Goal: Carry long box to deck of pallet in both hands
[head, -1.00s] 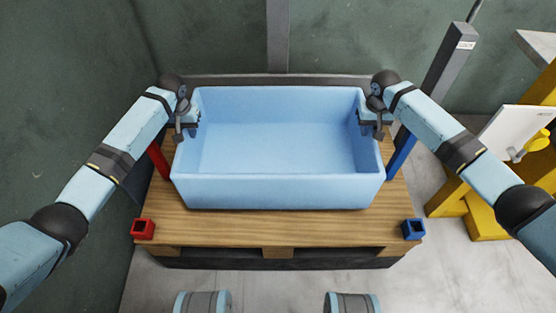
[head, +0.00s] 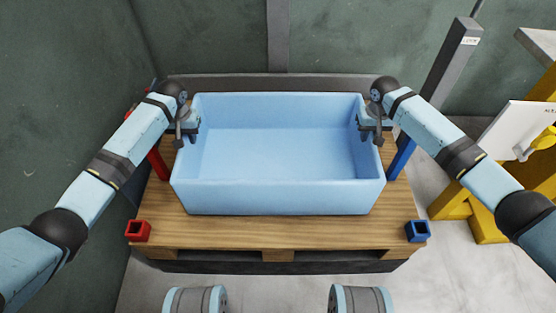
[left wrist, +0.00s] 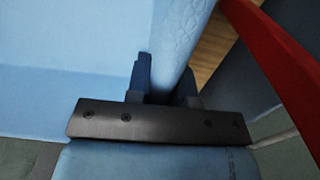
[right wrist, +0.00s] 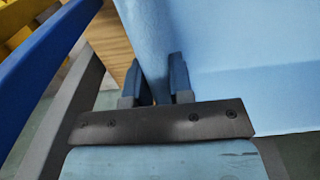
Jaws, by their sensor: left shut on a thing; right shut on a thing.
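The long box (head: 278,198) is light blue, open-topped and empty. It is level, over the wooden deck of the pallet (head: 275,233); I cannot tell whether its base touches the deck. My left gripper (head: 190,128) is shut on the box's left end wall, which also shows between the fingers in the left wrist view (left wrist: 172,50). My right gripper (head: 368,127) is shut on the right end wall, seen in the right wrist view (right wrist: 148,45). The box hides the deck's middle and most of its back.
Red (head: 138,231) and blue (head: 418,231) square sockets sit at the pallet's front corners. A red post (head: 158,163) and a blue post (head: 402,158) stand beside the box ends. A grey post (head: 452,70) and yellow frame (head: 462,206) are at right. A green wall (head: 215,40) is behind.

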